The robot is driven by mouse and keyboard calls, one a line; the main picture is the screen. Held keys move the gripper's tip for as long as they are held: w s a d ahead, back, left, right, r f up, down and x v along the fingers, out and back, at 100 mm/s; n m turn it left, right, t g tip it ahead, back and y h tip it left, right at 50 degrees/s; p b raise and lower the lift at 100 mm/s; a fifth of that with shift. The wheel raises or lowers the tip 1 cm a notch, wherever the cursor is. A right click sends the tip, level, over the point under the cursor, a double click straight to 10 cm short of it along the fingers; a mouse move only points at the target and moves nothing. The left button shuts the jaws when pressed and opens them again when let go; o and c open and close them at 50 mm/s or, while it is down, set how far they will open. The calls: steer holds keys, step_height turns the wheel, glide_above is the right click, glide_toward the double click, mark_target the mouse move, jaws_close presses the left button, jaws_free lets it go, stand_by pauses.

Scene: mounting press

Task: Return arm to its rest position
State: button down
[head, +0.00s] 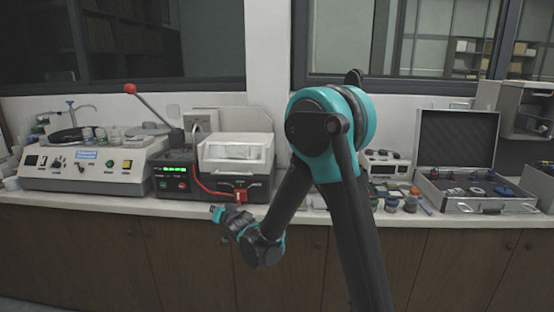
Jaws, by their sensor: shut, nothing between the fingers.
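My arm (350,190) rises from the bottom of the head view to a teal elbow joint (325,130), then bends down and left to a dark wrist joint (262,248). My gripper (219,213) is at the small far end of the arm, left of the wrist joint. It shows in front of the counter edge, below the mounting press (236,155). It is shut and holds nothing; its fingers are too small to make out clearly. The press has a pale box-like top, a dark base and a red hose at its front.
The counter (135,203) runs along the wall. A white machine (85,165) stands at left, near a lever with a red knob (130,88). An open case (475,207), small jars (391,204) and a small instrument (387,166) are at right. Open space lies before the cabinets (90,255).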

steer(key=s+d+f+g+h, duration=0.1)
steer(key=s+d+h, duration=0.15)
steer(key=d, duration=0.75)
steer(key=s+d+f+g+h, duration=0.1)
steer(key=s+d+h, duration=0.15)
steer(key=d, duration=0.65)
steer(key=s+d+f+g+h, duration=0.1)
steer(key=s+d+f+h, duration=0.15)
steer(key=d, duration=0.75)
steer(key=s+d+f+g, duration=0.2)
steer(key=s+d, duration=0.4)
steer(key=s, duration=0.4)
steer(key=s+d+f+g, duration=0.3)
steer(key=s+d, duration=0.3)
steer(key=s, duration=0.4)
steer(key=shift+s+d+f, duration=0.35)
steer(key=shift+f, duration=0.05)
steer(key=c, duration=2.3)
jaws_free()
steer(key=shift+h, duration=0.25)
